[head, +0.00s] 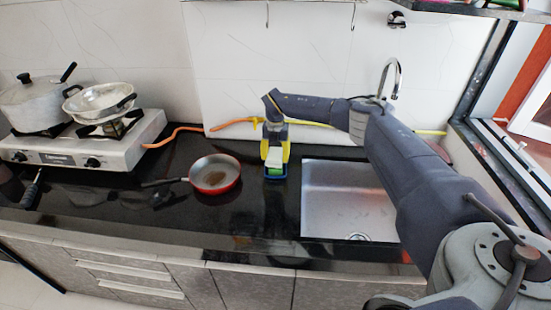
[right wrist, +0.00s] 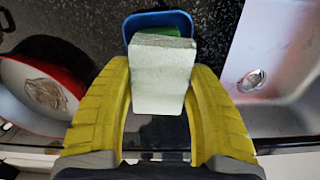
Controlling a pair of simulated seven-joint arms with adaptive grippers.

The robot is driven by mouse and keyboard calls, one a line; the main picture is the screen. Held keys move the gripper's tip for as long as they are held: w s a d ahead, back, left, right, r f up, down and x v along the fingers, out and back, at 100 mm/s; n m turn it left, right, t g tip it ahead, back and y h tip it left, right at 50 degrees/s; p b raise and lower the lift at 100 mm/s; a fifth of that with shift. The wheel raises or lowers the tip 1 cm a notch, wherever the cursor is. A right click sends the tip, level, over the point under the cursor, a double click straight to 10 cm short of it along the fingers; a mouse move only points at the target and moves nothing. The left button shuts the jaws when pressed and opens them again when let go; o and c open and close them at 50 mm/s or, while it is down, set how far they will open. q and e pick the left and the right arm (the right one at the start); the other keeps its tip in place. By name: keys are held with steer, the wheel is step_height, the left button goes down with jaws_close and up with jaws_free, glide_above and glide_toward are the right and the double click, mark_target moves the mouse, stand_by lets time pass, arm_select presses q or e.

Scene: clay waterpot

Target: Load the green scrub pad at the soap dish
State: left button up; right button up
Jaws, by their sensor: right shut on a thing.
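My right gripper (head: 274,152) has yellow fingers that point down at the counter, left of the sink. It is shut on a pale green-white block, which I take as the scrub pad (right wrist: 162,80); the pad also shows between the fingers in the head view (head: 273,158). The blue soap dish (right wrist: 140,20) is just beyond the pad's far end in the right wrist view, and it sits on the counter in the head view (head: 275,177). A bright green patch shows inside the dish, partly hidden by the pad. Whether pad and dish touch I cannot tell. My left gripper is not in view.
A red frying pan (head: 215,173) lies left of the dish, its handle pointing left. The steel sink (head: 340,200) is close on the right, with a faucet (head: 390,75) behind. A gas stove (head: 85,145) with pots stands at the left. An orange hose runs along the wall.

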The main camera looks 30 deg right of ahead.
mark_target(276, 154)
steer(key=shift+r, duration=2.85)
steer(key=shift+n, duration=0.3)
